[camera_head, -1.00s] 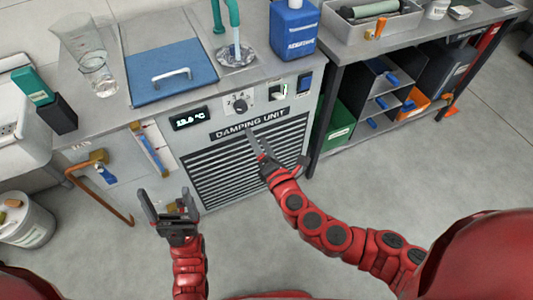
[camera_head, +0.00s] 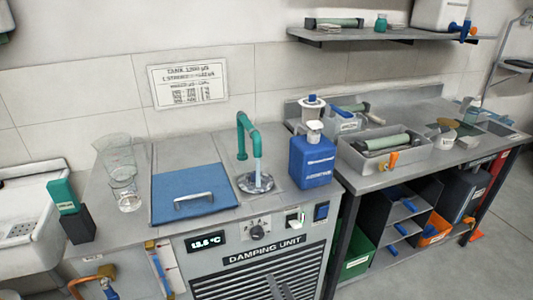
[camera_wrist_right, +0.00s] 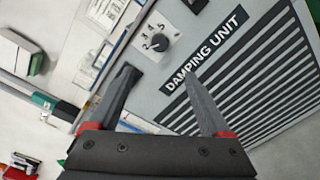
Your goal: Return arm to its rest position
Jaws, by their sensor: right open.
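My right gripper (camera_wrist_right: 160,77) is open and empty in the right wrist view, its two dark fingers spread apart. They stand in front of the damping unit (camera_head: 225,249), a grey cabinet with a slatted vent and a dial. In the head view only the tips of my right gripper (camera_head: 278,288) show at the bottom edge, before the vent. The rest of the right arm is out of the frame. My left gripper is not in the head view now.
On the counter are glass beakers (camera_head: 124,184), a blue lid (camera_head: 195,187), a green tap (camera_head: 246,137) and a blue bottle (camera_head: 311,163). A grey tray (camera_head: 415,158) with a roller stands on the right bench. A shelf (camera_head: 390,39) hangs above. Free floor (camera_head: 497,240) lies at right.

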